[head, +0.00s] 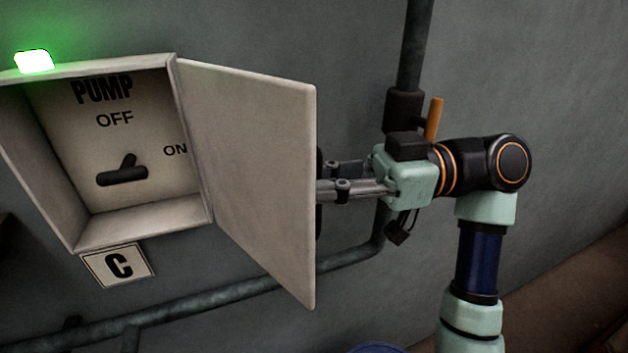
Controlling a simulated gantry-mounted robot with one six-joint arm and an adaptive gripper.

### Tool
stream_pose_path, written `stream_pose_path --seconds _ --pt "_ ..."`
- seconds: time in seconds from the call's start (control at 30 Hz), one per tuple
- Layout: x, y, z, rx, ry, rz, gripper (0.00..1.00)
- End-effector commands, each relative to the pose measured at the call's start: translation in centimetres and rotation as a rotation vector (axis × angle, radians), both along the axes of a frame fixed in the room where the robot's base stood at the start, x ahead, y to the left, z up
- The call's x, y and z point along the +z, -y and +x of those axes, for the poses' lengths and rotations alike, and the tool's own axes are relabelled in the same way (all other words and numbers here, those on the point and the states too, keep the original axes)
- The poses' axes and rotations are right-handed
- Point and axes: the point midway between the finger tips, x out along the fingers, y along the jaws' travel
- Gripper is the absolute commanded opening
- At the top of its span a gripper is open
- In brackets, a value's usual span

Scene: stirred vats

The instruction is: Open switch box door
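The switch box (192,190) is on the grey wall at the left. Its pale door (255,170) is hinged on the right side and stands open, swung out to the right. Inside are the words PUMP, OFF and ON and a dark switch lever (122,172). My gripper (325,180) is at the right, behind the door's free edge. Its fingers point left toward the door's outer face. A dark part, perhaps a handle, shows just past the door edge. The fingertips are hidden by the door, so I cannot tell if they grip or touch it.
A green light (34,61) glows on top of the box. A pipe (240,290) runs along the wall under the box and rises behind my gripper. An orange lever (434,119) sticks up by the vertical pipe.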

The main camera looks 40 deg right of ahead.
Motion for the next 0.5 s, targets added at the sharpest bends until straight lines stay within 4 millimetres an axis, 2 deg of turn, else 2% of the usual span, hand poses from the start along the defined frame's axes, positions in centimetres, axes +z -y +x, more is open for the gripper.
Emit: stream_pose_path --seconds 0.2,0.23,0.37,0.4,0.5 --pt "-0.13 -0.07 0.16 0.0 -0.003 0.0 0.0" --pt "-0.13 -0.07 0.16 0.0 -0.003 0.0 0.16" --pt "-0.11 -0.07 0.13 0.0 -0.003 0.001 0.38" --pt "-0.1 -0.06 0.13 0.0 -0.002 0.001 0.41" --pt "-0.08 -0.05 0.1 0.0 -0.002 0.001 0.41"
